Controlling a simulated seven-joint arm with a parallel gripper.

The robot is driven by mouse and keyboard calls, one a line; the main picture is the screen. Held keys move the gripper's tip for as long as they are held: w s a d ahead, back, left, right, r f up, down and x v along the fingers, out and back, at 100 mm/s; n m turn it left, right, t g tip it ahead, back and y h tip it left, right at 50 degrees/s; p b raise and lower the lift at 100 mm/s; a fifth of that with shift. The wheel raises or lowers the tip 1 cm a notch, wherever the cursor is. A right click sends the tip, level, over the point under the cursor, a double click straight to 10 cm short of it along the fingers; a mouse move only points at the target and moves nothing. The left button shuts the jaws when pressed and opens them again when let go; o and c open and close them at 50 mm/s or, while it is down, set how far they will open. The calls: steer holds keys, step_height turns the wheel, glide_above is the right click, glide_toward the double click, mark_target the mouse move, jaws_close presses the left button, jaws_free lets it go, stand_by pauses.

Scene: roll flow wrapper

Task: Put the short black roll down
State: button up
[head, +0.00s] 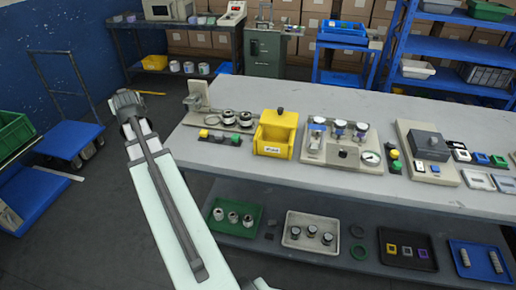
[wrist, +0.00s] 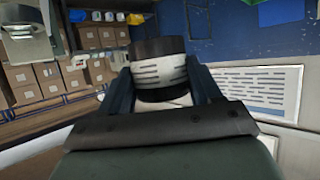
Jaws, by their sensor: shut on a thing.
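My gripper (wrist: 162,92) is shut on a short roll (wrist: 160,68) in the wrist view. The roll has a black band along its top and a white side with dark printed lines. One dark finger is on each side of it, and its lower part is partly hidden by the gripper body. In the head view my arm reaches up at the left, and its end (head: 127,102) is left of the grey workbench (head: 420,215), over the floor. The held roll cannot be made out in that view.
The lower shelf holds a green tray (head: 214,223) and a white tray (head: 289,240) with small rolls. Blue carts stand at the left.

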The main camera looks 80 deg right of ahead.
steer(key=s+d+f+m+g+h, duration=0.1)
steer(key=s+d+m, duration=0.1)
steer(key=s+d, duration=0.45)
steer(key=s+d+f+m+g+h, duration=0.15)
steer(key=s+d, duration=0.25)
steer(key=s, duration=0.5)
steer(key=m+g, duration=1.2)
steer(key=g, duration=0.2)
glide_above(272, 131)
steer(key=s+a, duration=0.1)
steer(key=a, duration=0.5)
steer(key=shift+m+y, duration=0.25)
steer(key=shift+y, duration=0.1)
steer(key=shift+a+f, duration=0.15)
steer(key=shift+f, duration=5.2)
steer(key=shift+f, duration=0.6)
steer(key=o, duration=1.5)
